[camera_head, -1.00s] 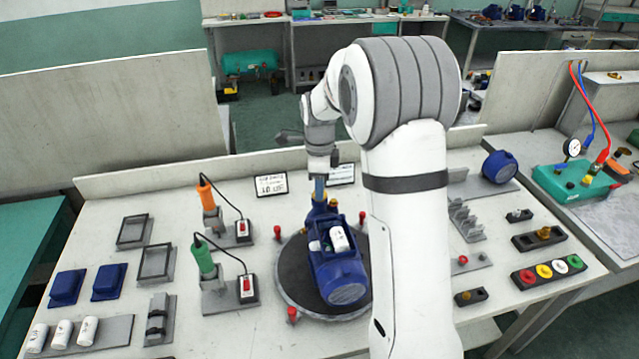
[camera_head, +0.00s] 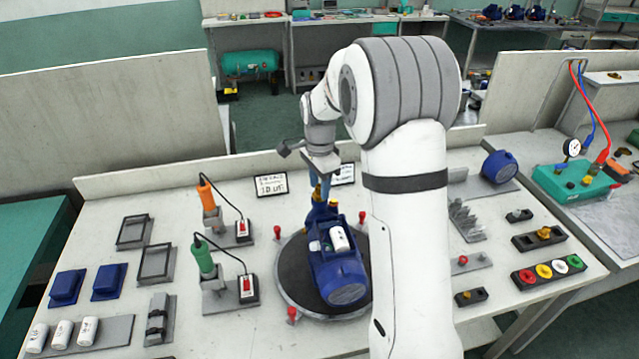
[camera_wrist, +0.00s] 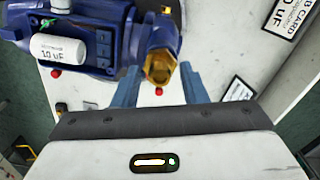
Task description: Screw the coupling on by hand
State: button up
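The blue pump (camera_head: 338,272) lies on a dark round turntable (camera_head: 292,262), with a white capacitor (camera_head: 340,240) on top; both pump (camera_wrist: 103,22) and capacitor (camera_wrist: 58,49) show in the wrist view. A brass coupling (camera_wrist: 160,66) with hexagonal faces sits at the pump's end, against a brass fitting; how far it is threaded on cannot be told. My gripper (camera_wrist: 160,76) points down at the coupling, with one blue finger on each side. The fingers look spread, with small gaps beside the brass. In the head view my gripper (camera_head: 322,196) is at the pump's far end.
Red posts (camera_head: 277,232) stand around the turntable. Orange (camera_head: 206,194) and green (camera_head: 203,258) tools stand in holders at left. Two label cards (camera_head: 271,185) stand behind the pump. Blue covers (camera_head: 108,282) and trays lie further left.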

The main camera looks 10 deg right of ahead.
jog(key=n, duration=0.3)
jog(key=shift+n, duration=0.3)
jog(key=shift+c, duration=0.3)
grip_shut()
dwell(0.4)
jog(key=m, duration=0.3)
jog(key=shift+m, duration=0.3)
